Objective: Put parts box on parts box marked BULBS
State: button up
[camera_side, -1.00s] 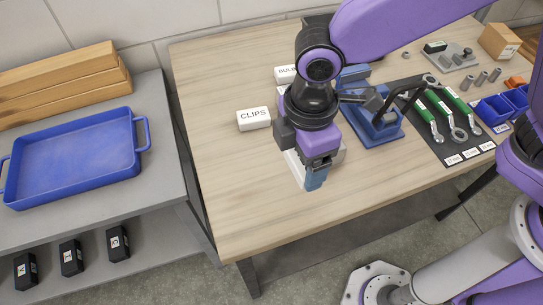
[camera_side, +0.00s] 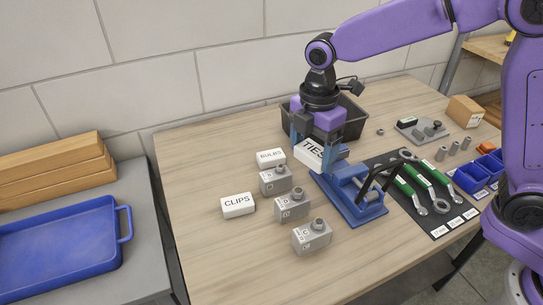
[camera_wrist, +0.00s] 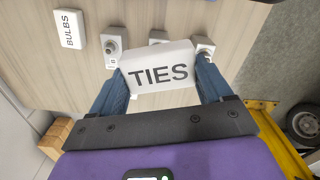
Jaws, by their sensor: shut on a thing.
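My gripper (camera_side: 316,146) is shut on a white parts box marked TIES (camera_side: 309,157). It holds the box tilted, above the table and to the right of the BULBS box in the side view. In the wrist view the TIES box (camera_wrist: 158,72) sits between the two blue fingers of my gripper (camera_wrist: 163,70). The white parts box marked BULBS (camera_side: 271,157) rests on the table; it also shows at the upper left of the wrist view (camera_wrist: 67,28). The two boxes are apart. The top of the BULBS box looks bare.
A white CLIPS box (camera_side: 237,204) lies in front of the BULBS box. Several grey blocks with knobs (camera_side: 292,208) stand near the held box. A blue vise-like fixture (camera_side: 350,200) is at the right, a black bin (camera_side: 354,122) behind. Table at the front left is clear.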

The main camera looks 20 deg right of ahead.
jog(key=w+d+n, duration=0.1)
jog(key=w+d, duration=0.4)
jog(key=d, duration=0.1)
send_over(279, 153)
jog(key=f, duration=0.8)
jog(key=shift+s+d+f, duration=0.15)
jog(key=shift+s+d, duration=0.05)
jog(key=shift+w+f, duration=0.15)
jog(key=shift+f, duration=0.15)
jog(key=shift+w+a+f, duration=0.1)
jog(key=shift+f, duration=1.5)
jog(key=shift+f, duration=0.15)
jog(key=o, duration=1)
jog(key=shift+c, duration=0.2)
